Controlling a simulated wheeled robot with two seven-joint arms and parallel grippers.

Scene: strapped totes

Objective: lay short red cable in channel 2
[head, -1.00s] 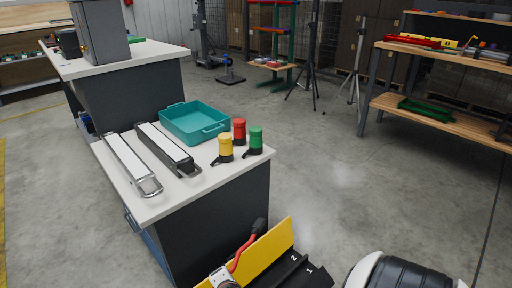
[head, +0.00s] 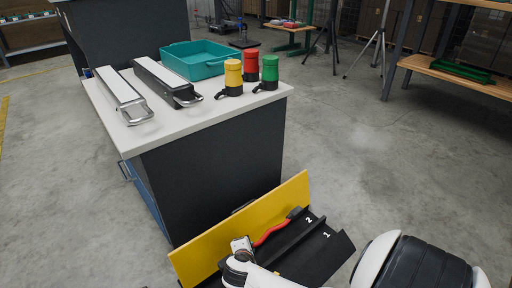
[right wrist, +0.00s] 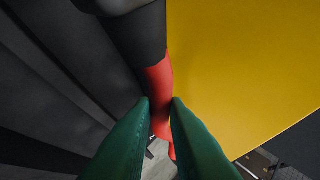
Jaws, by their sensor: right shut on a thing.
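The short red cable (head: 268,234) has a thick black end (head: 295,213) and lies along the foot of a yellow panel (head: 240,228). Channel 2, the black trough marked "2" (head: 309,220), runs beside that panel; channel 1, marked "1" (head: 326,235), is nearer. The cable is over or in channel 2; I cannot tell whether it touches the floor. In the right wrist view, my right gripper's green fingers (right wrist: 161,101) are shut on the red cable (right wrist: 159,78), just below its black end (right wrist: 138,30). My left gripper is not in view.
A white-topped bench (head: 195,125) stands behind the panel. It holds a teal tote (head: 200,68), two long strapped bars, and yellow (head: 233,75), red (head: 250,64) and green (head: 270,70) capped cylinders. Open floor (head: 390,150) lies to the right.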

